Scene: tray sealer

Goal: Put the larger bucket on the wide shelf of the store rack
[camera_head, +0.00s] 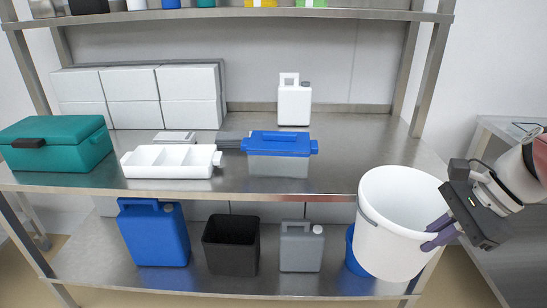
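A large white bucket (385,238) hangs at the front right of the rack, tilted a little, its open top showing. My gripper (439,232) is at its right side, with its purple fingers on the bucket's rim and wall; it looks shut on it. The white bucket overlaps the front edge of the rack's middle shelf (330,180) in the picture. A blue bucket (351,257) stands on the lower shelf (215,281), mostly hidden behind the white one. It looks smaller.
The middle shelf carries a teal box (60,148), white cartons (135,95), a divided white tray (168,163), a blue-lidded box (278,155) and a white canister (294,103). Its right part is clear. Below stand a blue canister (153,235), black bin (231,247) and grey canister (301,248).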

